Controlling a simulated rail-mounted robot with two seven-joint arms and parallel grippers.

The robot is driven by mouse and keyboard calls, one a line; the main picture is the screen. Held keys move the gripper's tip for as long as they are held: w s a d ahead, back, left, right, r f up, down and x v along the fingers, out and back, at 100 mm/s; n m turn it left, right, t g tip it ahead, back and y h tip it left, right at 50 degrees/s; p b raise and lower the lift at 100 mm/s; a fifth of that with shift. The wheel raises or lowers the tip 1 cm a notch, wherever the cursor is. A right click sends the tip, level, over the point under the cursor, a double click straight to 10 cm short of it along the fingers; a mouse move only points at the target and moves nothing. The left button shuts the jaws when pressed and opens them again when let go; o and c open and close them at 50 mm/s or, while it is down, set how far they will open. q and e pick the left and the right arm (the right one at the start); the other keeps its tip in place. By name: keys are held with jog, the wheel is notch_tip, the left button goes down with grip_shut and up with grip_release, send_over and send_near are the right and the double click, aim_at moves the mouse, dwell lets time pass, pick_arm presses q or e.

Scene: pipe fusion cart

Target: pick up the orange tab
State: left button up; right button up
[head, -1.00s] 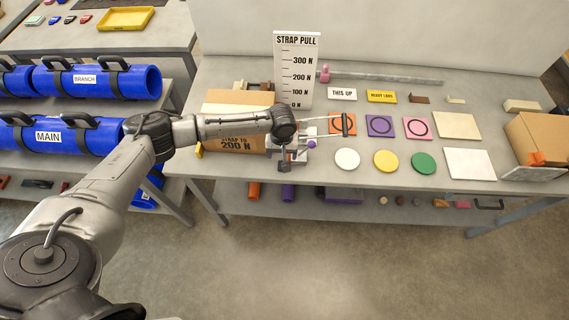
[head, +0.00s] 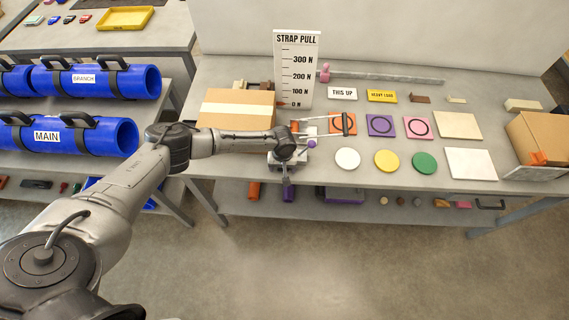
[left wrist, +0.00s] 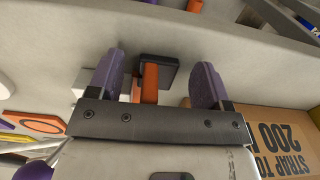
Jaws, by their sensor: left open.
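The orange tab (left wrist: 150,83) shows in the left wrist view as a narrow upright strip in front of a dark block (left wrist: 160,68). My left gripper (left wrist: 161,63) is open, with one purple finger on each side of the tab. I see a gap on both sides, so the fingers do not appear to touch it. The tab's lower end is hidden behind the gripper's grey crossbar. In the head view my left wrist covers this spot, just right of the cardboard box, and I cannot make out the tab clearly. My right gripper is not in view.
The cardboard box (head: 237,96) stands close to the left of my wrist. Behind is the STRAP PULL scale (head: 297,70). To the right lie an orange pad (head: 343,124), a white disc (head: 347,159) and other flat pieces. The bench's front edge is close.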

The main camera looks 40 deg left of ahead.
pick_arm(q)
jog(key=c, duration=1)
jog(key=shift+r, duration=0.1)
jog(key=shift+c, duration=0.2)
jog(key=shift+r, duration=0.3)
notch_tip(320, 180, up, 4)
jog(key=shift+f, duration=0.25)
jog(key=d+r, duration=0.6)
jog(key=d, duration=0.5)
jog(key=shift+w+d+r, duration=0.15)
jog(key=shift+d+r, duration=0.15)
